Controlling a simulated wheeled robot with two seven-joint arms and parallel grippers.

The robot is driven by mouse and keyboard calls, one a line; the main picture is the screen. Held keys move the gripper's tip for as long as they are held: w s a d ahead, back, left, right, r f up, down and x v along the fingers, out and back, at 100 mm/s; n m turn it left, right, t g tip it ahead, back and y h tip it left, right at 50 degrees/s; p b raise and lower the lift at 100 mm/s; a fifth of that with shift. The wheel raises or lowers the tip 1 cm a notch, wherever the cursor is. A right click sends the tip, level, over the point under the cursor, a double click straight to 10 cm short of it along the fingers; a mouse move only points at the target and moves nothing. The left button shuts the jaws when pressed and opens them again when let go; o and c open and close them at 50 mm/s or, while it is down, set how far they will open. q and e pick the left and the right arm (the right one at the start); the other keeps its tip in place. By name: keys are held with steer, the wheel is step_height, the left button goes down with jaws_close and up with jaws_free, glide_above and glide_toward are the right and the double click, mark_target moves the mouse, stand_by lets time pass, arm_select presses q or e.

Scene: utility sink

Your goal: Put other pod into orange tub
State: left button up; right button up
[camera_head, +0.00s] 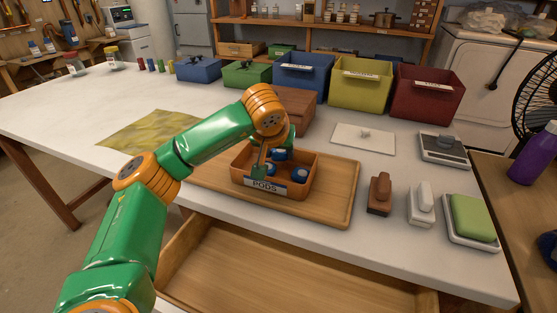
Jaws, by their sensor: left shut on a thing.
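The orange tub (243,181), labelled PODS, stands on a wooden tray. Blue-and-white pods lie in it: one at its right side (301,174), one nearer the middle front (271,171) and one farther back (279,154). My left gripper (265,158) reaches down into the tub from above and is shut on a pod. Its wrist and fingers partly cover the grip, so I cannot tell clearly which pod is held. My right gripper is not in view.
The wooden tray (335,205) has clear room right of the tub. A brown block (380,194), a white dispenser (421,204) and a green sponge (472,217) stand right. Large bins (359,88) line the back. An open drawer (290,270) lies in front.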

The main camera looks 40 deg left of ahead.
arm_select(q)
steer(key=shift+f, duration=1.1)
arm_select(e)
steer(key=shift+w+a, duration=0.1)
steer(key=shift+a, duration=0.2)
arm_select(q)
steer(key=o, duration=1.3)
steer(key=shift+f, duration=0.1)
steer(key=shift+r, duration=0.2)
steer(key=v, duration=1.2)
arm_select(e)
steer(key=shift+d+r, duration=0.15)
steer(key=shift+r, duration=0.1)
